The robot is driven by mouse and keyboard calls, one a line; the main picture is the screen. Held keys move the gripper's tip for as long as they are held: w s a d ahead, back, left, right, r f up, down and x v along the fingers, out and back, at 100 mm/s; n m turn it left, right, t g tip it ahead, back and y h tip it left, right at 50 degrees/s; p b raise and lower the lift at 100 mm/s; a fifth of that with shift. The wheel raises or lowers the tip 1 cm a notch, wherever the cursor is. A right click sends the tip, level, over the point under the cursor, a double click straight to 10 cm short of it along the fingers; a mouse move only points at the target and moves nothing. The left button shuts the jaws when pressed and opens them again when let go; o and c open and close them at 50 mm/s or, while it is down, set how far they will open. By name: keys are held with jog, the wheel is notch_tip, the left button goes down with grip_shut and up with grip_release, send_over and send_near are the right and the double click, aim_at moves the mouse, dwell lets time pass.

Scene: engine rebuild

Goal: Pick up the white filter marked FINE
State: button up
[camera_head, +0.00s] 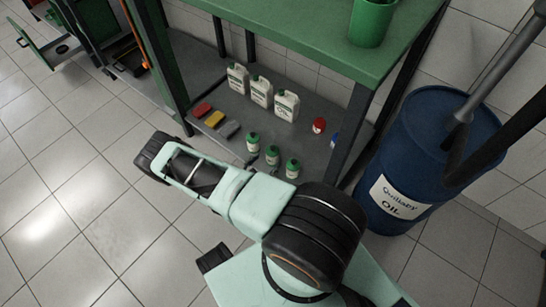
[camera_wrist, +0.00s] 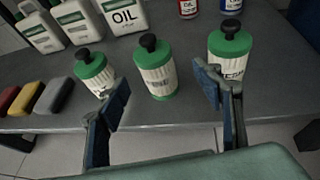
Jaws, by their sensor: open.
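I cannot make out a white filter marked FINE in either view. Three green bottles with black knobs and pale labels stand on the grey lower shelf: a left one (camera_wrist: 95,70), a middle one (camera_wrist: 156,72) and a right one (camera_wrist: 229,50). Their labels are too blurred to read. My gripper (camera_wrist: 163,80) is open and empty in the wrist view. Its fingers are spread, with the middle bottle showing between them and standing beyond. The right finger overlaps the right bottle in the picture. I cannot make out the gripper in the head view.
White OIL jugs (camera_head: 262,92) stand behind the bottles. Red, yellow and grey blocks (camera_head: 214,119) lie to the left. A red can (camera_head: 318,125) and a blue can (camera_wrist: 231,5) stand behind on the right. A green tabletop (camera_head: 290,30) overhangs the shelf; a blue oil drum (camera_head: 420,150) stands right.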

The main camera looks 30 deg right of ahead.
aim_at(269, 158)
jog(key=b+x, duration=0.1)
jog(key=x, duration=0.2)
jog(key=b+x, duration=0.2)
jog(key=x, duration=0.2)
jog(key=shift+w+d+f, duration=0.1)
jog(key=shift+w+f, duration=0.2)
jog(key=shift+w, duration=0.05)
jog(key=c, duration=1.4)
jog(key=shift+o, duration=0.2)
jog(key=shift+r, duration=0.1)
